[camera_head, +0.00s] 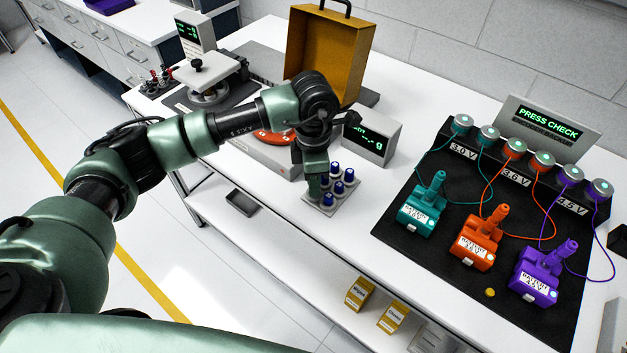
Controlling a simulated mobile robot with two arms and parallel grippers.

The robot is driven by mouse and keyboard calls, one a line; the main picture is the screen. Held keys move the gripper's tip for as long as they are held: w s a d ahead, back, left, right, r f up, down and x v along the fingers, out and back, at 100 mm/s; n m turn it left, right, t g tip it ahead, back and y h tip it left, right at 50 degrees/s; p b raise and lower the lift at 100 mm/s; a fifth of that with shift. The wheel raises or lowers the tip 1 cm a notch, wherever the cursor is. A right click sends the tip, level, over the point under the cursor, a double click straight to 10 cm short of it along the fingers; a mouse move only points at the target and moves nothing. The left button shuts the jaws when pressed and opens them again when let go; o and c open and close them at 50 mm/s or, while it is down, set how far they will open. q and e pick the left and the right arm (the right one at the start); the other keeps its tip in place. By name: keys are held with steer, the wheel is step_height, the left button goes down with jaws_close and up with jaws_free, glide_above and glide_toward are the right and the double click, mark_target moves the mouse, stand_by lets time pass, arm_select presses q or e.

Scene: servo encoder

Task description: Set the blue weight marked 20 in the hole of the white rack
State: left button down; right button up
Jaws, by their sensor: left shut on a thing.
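The white rack (318,209) stands on the white bench near its front edge, with several blue-topped weights (348,175) upright in it. Their marks are too small to read, so I cannot tell which one is marked 20. My left gripper (314,192) points down over the left side of the rack. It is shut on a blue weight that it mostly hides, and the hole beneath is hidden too. I cannot tell whether this weight touches the rack. My right gripper is not in view.
A small scale display (372,140) stands just behind the rack, and a yellow-brown case (328,50) farther back. A black mat (420,255) with teal, orange and purple devices lies to the right. The bench's front edge is close to the rack.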

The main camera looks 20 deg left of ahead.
arm_select(q)
steer(key=shift+f+b, duration=0.3)
steer(key=c, duration=1.2)
jaws_free()
steer(key=shift+c, duration=0.2)
steer(key=shift+r, duration=0.1)
steer(key=shift+r+p, duration=1.35)
steer(key=shift+r, duration=1.65)
